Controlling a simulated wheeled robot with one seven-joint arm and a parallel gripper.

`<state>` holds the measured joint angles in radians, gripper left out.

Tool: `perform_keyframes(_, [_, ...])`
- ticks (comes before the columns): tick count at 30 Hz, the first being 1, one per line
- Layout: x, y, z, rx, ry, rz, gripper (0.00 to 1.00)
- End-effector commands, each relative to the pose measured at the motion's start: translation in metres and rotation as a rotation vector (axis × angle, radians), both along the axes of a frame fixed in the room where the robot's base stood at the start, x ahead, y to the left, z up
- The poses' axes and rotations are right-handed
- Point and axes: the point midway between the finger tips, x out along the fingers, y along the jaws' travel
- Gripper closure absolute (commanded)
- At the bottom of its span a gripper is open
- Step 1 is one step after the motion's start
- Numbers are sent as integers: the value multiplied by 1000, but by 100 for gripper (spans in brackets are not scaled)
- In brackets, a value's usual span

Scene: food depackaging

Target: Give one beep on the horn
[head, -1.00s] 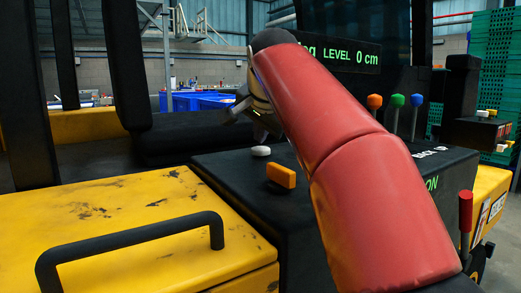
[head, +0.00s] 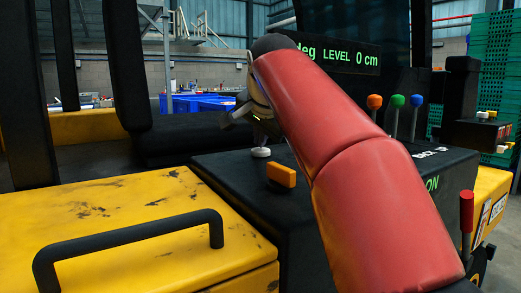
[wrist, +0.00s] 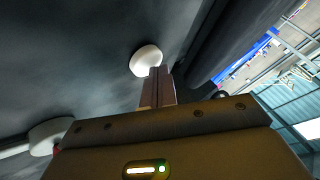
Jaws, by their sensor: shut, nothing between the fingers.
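A white round button (head: 261,152) sits on the dark console top beside an orange rocker switch (head: 281,176). No horn label shows on it. In the wrist view a white round button (wrist: 146,60) lies right at the tips of my gripper (wrist: 158,74). The fingers are together with nothing between them. They overlap the button's lower right edge; whether they touch it I cannot tell.
Orange, green and blue knobbed levers (head: 396,102) stand right of my arm, and a red-handled lever (head: 466,212) at lower right. A yellow cover with a black handle (head: 130,240) fills the lower left. A second white knob (wrist: 50,135) shows at left in the wrist view.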

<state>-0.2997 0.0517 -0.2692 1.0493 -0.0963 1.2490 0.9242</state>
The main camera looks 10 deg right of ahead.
Motion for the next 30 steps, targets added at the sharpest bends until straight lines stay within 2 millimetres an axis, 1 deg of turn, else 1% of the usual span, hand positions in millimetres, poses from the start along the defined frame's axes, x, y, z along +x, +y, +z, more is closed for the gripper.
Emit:
perform_keyframes(8, [0,0,-5,0,1,0,100])
perform_keyframes(16, [0,0,-4,0,3,0,100])
perform_keyframes(20, [0,0,0,0,3,0,100])
perform_keyframes(27, [0,0,14,0,2,-1,100])
perform_keyframes(30, [0,0,15,0,1,0,100])
